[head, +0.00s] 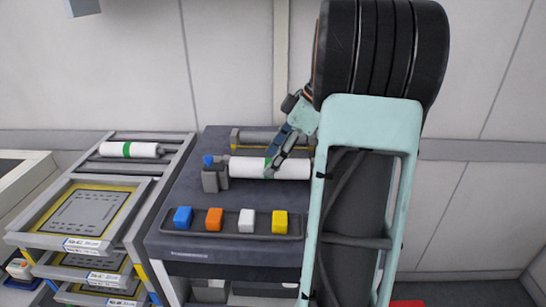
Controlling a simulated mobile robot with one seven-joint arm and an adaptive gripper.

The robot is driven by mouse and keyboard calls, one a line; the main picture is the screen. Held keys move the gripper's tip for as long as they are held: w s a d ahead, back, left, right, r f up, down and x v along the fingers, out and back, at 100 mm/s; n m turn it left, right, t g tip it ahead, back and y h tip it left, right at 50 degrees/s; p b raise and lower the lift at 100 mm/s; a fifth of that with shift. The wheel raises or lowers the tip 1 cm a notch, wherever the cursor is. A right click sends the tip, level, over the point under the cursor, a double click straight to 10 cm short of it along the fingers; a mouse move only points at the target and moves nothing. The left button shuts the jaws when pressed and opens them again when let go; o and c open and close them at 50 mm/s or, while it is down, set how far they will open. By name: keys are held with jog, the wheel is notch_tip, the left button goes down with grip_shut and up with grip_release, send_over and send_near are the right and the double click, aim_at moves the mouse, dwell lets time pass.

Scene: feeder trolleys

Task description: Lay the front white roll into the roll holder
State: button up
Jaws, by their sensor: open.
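A white roll (245,167) with a green band at its middle lies lengthwise at the roll holder (215,180) on the dark trolley top. The holder's grey block with a blue knob (208,160) stands at the roll's left end. My arm hides the right end, so I cannot tell how it is seated there. My gripper (272,162) is open, with its fingers at the green band. I cannot tell whether they touch the roll. Another white roll (116,149) with a green band lies on the left trolley's rails.
A grey bar (262,135) with a yellow strip lies behind the roll. In front, a dark tray (196,231) holds blue, orange, white and yellow blocks. The left trolley (165,195) has stacked, yellow-edged trays. My arm covers the trolley's right side. A pale wall closes the back.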

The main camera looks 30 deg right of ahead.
jog(key=v, duration=1.2)
